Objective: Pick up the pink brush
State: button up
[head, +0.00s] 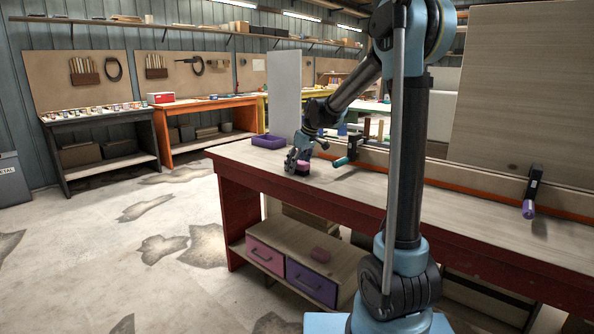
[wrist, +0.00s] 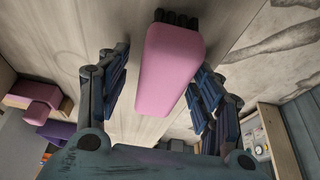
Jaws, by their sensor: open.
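The pink brush (wrist: 168,68) has a smooth pink body and dark bristles at its far end, towards the top of the wrist view. It is on the wooden workbench (head: 400,190); in the head view only a small pink part (head: 303,166) shows beside my gripper (head: 297,160). My gripper (wrist: 163,75) is open in the wrist view, one finger on each side of the brush. A gap shows on the left; the right finger looks very close, and I cannot tell whether it touches.
A purple tray (head: 268,141) sits at the bench's left end. A teal-handled clamp (head: 342,161) and a purple-handled clamp (head: 528,208) are along the back.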

jog(key=shift+f, duration=0.3)
dwell(0.4)
jog(key=c, duration=1.2)
